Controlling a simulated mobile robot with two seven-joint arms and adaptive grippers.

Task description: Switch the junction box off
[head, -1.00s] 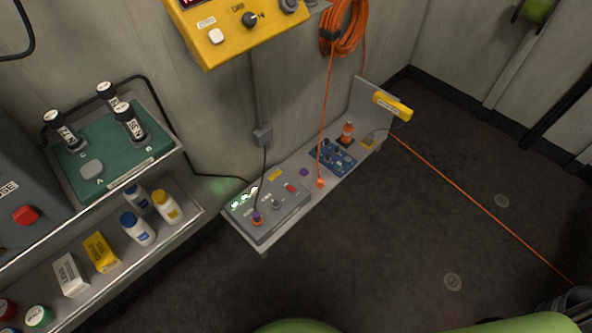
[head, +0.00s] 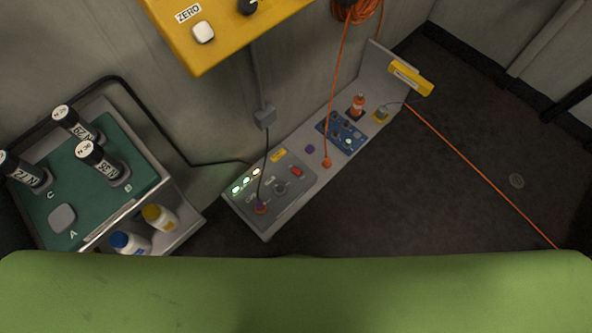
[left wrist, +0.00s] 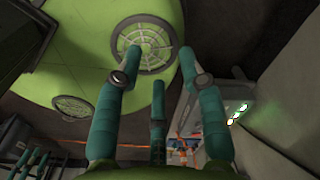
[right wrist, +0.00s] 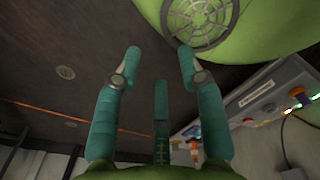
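The grey junction box (head: 284,199) lies on a low shelf along the wall in the head view. It has a row of lit lamps (head: 245,181), a red switch (head: 296,171), a grey knob (head: 281,188) and a cable plug (head: 262,207) in its front part. The lit lamps also show at the right of the left wrist view (left wrist: 238,113). A grey panel with a purple-orange plug (right wrist: 300,95) shows at the right of the right wrist view. My left gripper (left wrist: 160,62) and right gripper (right wrist: 160,62) are open and empty, away from the box. Neither shows in the head view.
A blue panel (head: 341,133) and an orange cable plug (head: 326,162) share the shelf. A yellow console (head: 215,40) hangs above. A rack with a green top (head: 128,150) and bottles stands at left. My green body fills the bottom.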

